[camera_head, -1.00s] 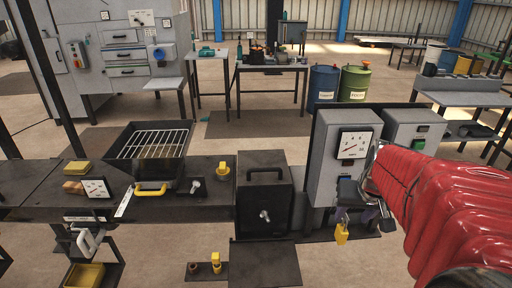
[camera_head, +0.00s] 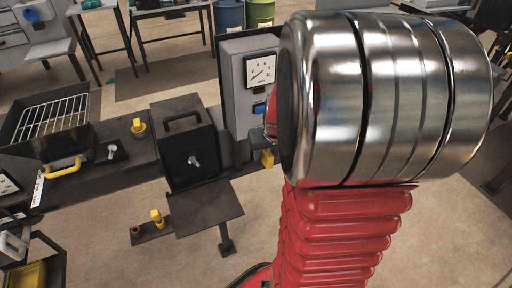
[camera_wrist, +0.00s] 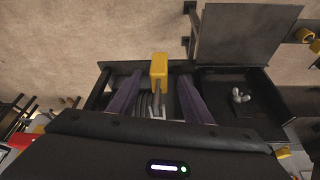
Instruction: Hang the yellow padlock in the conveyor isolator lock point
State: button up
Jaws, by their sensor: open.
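The yellow padlock (camera_head: 267,158) hangs in front of the lower part of the grey gauge box (camera_head: 250,75) in the head view, partly covered by my arm. In the wrist view, the padlock (camera_wrist: 159,68) has its yellow body toward the top, and its shackle runs down toward a light metal piece (camera_wrist: 157,112). I cannot tell whether the shackle passes through that piece. My gripper (camera_wrist: 160,82) is open, with one purple-grey finger on each side of the padlock and gaps between. In the head view my metal wrist hides the gripper and most of the lock point area.
A black box (camera_head: 185,145) with a handle stands left of the gauge box, with a dark plate (camera_head: 208,205) below it. A yellow piece (camera_head: 157,218) stands on a small base left of the plate. A wire-rack tray (camera_head: 50,118) is further left. Open floor lies in front.

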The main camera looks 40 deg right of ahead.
jog(key=shift+x, duration=1.05)
grip_shut()
jog(key=shift+c, duration=0.6)
grip_release()
jog(key=shift+r, duration=0.1)
jog(key=v, duration=1.3)
jog(key=shift+r, duration=0.25)
jog(key=shift+s+a, duration=0.1)
jog(key=shift+s, duration=0.05)
